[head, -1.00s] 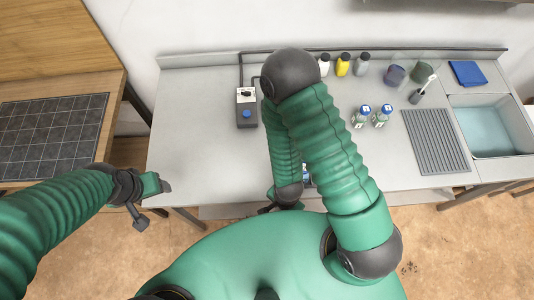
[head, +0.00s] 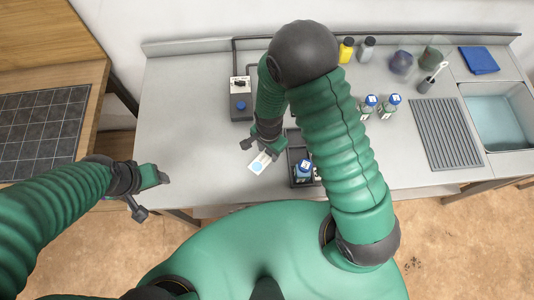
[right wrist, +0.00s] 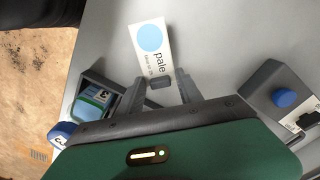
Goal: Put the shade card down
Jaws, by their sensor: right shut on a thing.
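The shade card (head: 262,162) is a small white card with a pale blue disc. In the right wrist view the card (right wrist: 151,40) reads "pale". My right gripper (head: 261,148) is shut on the card's printed end, and the disc end sticks out beyond the fingers. The card is over the grey worktop near its front edge; I cannot tell whether it touches. My left gripper (head: 153,194) is open and empty, off the worktop's front left corner.
A dark tray (head: 291,152) with a blue-capped bottle (head: 303,168) is just right of the card. A grey box with a blue button (head: 241,105) stands behind. Two blue-capped bottles, a ribbed mat (head: 445,134) and a sink are further right. The worktop left of the card is clear.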

